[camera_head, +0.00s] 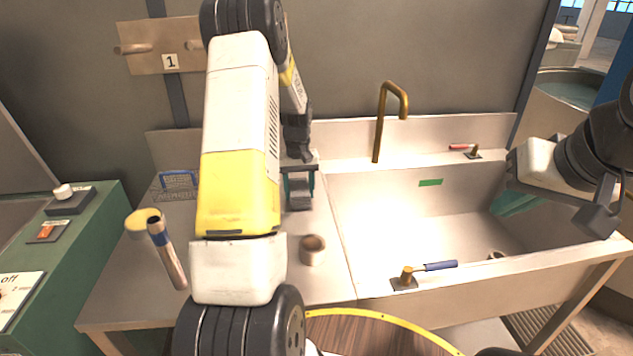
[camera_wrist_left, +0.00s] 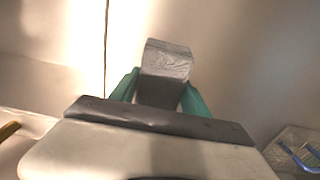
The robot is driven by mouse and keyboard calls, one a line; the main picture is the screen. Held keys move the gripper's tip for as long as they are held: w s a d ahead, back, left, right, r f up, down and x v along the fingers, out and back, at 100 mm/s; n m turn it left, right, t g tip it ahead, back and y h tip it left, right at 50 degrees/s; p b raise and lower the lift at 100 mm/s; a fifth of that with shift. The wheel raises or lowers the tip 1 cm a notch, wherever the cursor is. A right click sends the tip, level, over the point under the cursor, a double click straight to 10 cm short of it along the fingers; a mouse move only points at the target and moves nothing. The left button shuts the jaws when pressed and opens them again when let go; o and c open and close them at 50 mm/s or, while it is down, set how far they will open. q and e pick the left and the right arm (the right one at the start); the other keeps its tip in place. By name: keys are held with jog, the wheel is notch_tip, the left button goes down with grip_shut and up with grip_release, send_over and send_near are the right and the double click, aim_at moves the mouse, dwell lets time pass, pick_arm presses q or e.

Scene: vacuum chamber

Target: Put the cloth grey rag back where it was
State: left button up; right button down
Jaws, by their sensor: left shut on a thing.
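The grey rag (camera_head: 300,196) is a small folded block held between the teal fingers of my left gripper (camera_head: 299,180), over the worktop left of the sink. In the left wrist view the rag (camera_wrist_left: 165,60) shows crumpled and shiny between the fingers (camera_wrist_left: 160,85). I cannot tell if it touches the worktop. My right gripper (camera_head: 515,200) is at the right side of the sink; its teal fingers are partly hidden behind its own body, so its opening is unclear.
The sink basin (camera_head: 440,215) lies right of the worktop (camera_head: 255,295), with a brass tap (camera_head: 380,125) behind it. A small cup (camera_head: 312,249) stands in front of the rag. A pegboard marked 1 (camera_head: 135,50) hangs on the wall.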

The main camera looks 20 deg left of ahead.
aim_at(300, 187)
pick_arm(q)
jog(key=shift+f, duration=0.15)
jog(key=shift+f, duration=0.1)
jog(key=o, duration=1.5)
jog(key=shift+c, duration=0.2)
notch_tip(300, 187, up, 12)
jog(key=s+d+r+m+t, duration=0.2)
jog(key=s+d+r+t, duration=0.1)
jog(key=s+d+r, duration=0.65)
jog(key=s+d+r+m+t+h, duration=0.1)
jog(key=s+d+r+m, duration=0.1)
jog(key=s, duration=0.7)
jog(key=s+d+r+m+t+h, duration=0.1)
jog(key=s+d+r+t, duration=0.1)
jog(key=s, duration=0.7)
jog(key=shift+d+r+m, duration=0.35)
jog(key=shift+d+m, duration=0.05)
jog(key=shift+d, duration=0.35)
